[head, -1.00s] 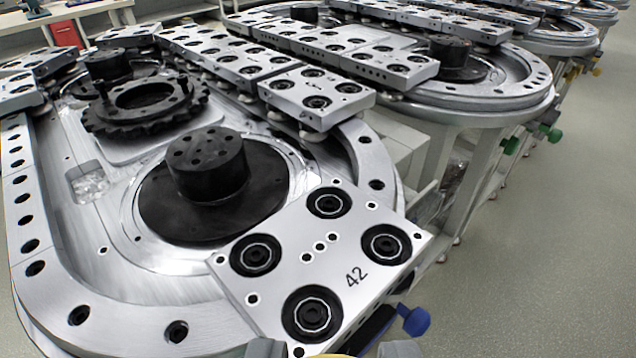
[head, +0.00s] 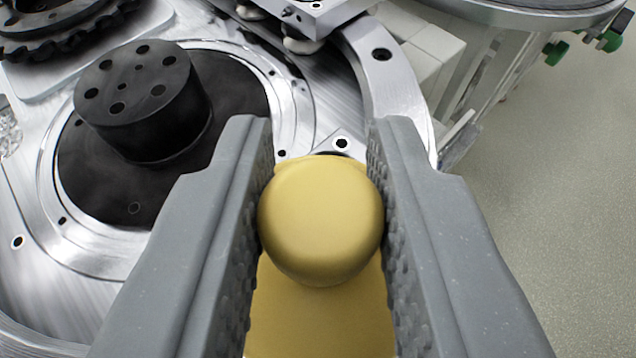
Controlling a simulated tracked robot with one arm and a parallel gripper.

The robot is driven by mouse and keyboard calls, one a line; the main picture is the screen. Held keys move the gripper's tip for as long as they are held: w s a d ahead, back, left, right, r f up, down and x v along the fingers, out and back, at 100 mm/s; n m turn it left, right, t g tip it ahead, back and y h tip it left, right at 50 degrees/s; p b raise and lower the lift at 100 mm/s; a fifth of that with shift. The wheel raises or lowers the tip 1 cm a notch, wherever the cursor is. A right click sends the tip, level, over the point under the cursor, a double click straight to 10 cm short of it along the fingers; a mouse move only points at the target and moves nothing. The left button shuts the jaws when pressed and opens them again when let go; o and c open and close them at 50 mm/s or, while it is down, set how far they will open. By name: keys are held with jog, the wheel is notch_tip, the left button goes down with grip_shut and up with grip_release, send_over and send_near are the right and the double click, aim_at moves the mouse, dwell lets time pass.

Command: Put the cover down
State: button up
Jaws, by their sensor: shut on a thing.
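My gripper (head: 320,140) fills the lower middle of the head view, its two grey textured fingers closed on the sides of a yellow rounded knob (head: 320,215). A flat yellow part (head: 320,325) shows below the knob between the fingers; I take the two to be the cover. The cover's underside is hidden, so I cannot tell whether it touches anything. A small bit of silver plate (head: 342,143) with a hole shows just beyond the knob.
A black round hub (head: 145,105) stands at the left on a dark disc in the silver ring track (head: 385,85). A black toothed wheel (head: 60,30) is at the upper left. A carriage block (head: 320,12) sits at the top. Grey floor (head: 560,190) lies at the right.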

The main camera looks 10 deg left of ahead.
aim_at(321, 320)
jog(key=shift+f, duration=1.55)
jog(key=shift+f, duration=0.3)
jog(key=o, duration=1)
jog(key=shift+r, duration=0.1)
jog(key=shift+s+r, duration=0.1)
jog(key=shift+r, duration=0.2)
jog(key=v, duration=1.2)
jog(key=shift+f, duration=0.1)
